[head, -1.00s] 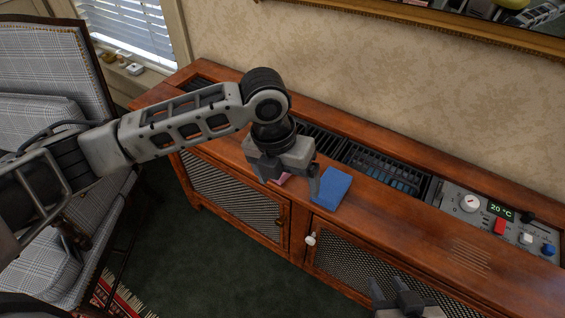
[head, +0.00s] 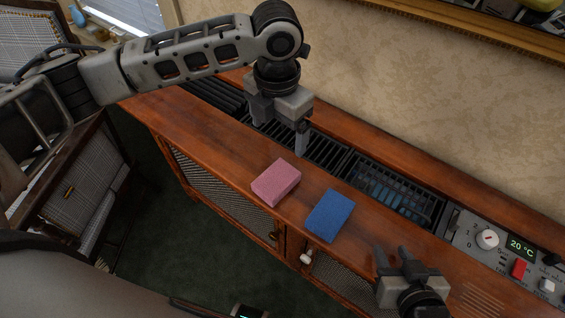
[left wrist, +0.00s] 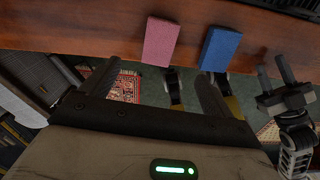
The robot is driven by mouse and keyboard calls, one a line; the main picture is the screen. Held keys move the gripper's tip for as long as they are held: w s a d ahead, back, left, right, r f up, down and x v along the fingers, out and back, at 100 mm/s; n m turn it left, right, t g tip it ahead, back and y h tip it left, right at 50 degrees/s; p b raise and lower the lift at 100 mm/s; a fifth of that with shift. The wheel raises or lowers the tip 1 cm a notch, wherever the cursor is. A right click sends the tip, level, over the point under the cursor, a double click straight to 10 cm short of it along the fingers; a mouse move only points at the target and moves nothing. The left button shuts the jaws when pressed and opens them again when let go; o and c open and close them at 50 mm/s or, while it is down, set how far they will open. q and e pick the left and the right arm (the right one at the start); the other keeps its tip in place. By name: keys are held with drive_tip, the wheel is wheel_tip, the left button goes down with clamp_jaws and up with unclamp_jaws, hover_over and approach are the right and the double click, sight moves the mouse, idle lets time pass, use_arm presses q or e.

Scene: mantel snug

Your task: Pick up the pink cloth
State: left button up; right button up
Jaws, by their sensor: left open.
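The pink cloth (head: 276,182), a folded block-like pad, lies flat on the wooden cabinet top (head: 215,150), to the left of a similar blue cloth (head: 329,215). My left gripper (head: 279,132) is open and empty, above the cabinet's dark slatted grille, behind the pink cloth and apart from it. In the left wrist view, the pink cloth (left wrist: 160,41) lies beyond the gap between the open fingers (left wrist: 157,80), with the blue cloth (left wrist: 219,48) to its right. My right gripper (head: 393,256) is open and empty near the cabinet's front edge, right of the blue cloth.
A control panel with a dial (head: 487,239), a 20 °C display (head: 521,247) and a red button (head: 520,268) is at the right. A blue-lit grille section (head: 398,190) lies behind the blue cloth. A plaid chair (head: 35,70) stands left. The wood left of the pink cloth is clear.

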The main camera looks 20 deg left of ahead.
use_arm(q)
hover_over(276, 178)
drive_tip(key=f, duration=1)
drive_tip(key=shift+w+d+f, duration=0.2)
drive_tip(key=shift+w+f, duration=0.05)
drive_tip(key=f, duration=0.5)
drive_tip(key=shift+s+a+f, duration=0.1)
drive_tip(key=shift+s+a, duration=0.05)
drive_tip(key=shift+s, duration=0.15)
drive_tip(key=c, duration=1.1)
